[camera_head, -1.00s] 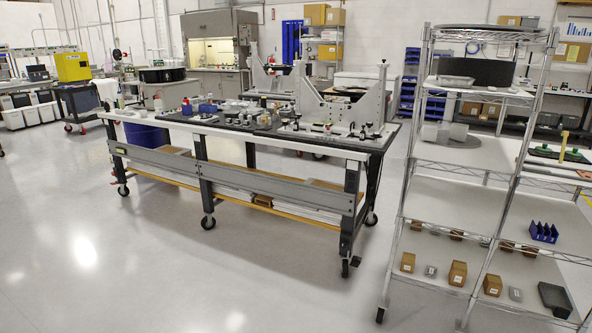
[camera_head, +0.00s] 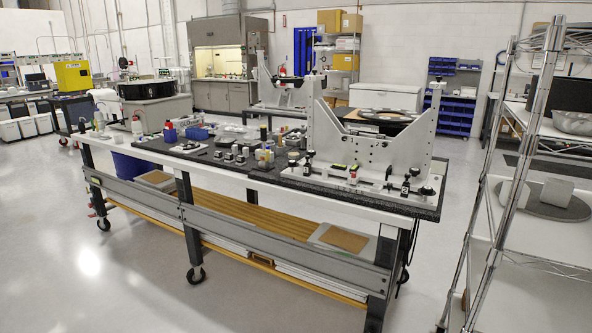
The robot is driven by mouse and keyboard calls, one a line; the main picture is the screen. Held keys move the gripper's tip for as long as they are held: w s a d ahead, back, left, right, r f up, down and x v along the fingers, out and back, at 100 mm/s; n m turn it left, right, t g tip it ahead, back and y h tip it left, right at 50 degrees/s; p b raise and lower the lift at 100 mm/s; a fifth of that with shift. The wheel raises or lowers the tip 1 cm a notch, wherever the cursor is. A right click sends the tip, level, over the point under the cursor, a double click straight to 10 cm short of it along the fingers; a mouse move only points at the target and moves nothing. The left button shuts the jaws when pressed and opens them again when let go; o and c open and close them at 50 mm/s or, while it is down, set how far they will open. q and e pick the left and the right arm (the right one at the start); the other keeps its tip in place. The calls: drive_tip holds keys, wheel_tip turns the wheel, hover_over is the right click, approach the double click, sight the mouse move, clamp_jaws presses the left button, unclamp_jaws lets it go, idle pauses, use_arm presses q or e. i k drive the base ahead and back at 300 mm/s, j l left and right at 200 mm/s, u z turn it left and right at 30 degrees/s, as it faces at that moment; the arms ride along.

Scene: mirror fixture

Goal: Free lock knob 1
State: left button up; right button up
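A grey-white mirror fixture (camera_head: 372,150) with two upright side plates stands on the right end of the long workbench (camera_head: 262,180). Several small black knobs and clamps (camera_head: 404,188) sit along the front of its base plate. They are too small to tell which one is lock knob 1, or whether it is locked. Neither of my grippers is in the head view.
A wire shelf rack (camera_head: 512,150) stands close on the right, beside the bench's right end. Bottles and small parts (camera_head: 170,133) cover the bench's left part. A second fixture (camera_head: 280,90) stands behind. The floor (camera_head: 90,285) in front and left is clear.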

sight(291, 164)
drive_tip(key=i, duration=0.25)
drive_tip(key=i+j, duration=0.7)
drive_tip(key=i, duration=0.15)
drive_tip(key=j+u, duration=0.05)
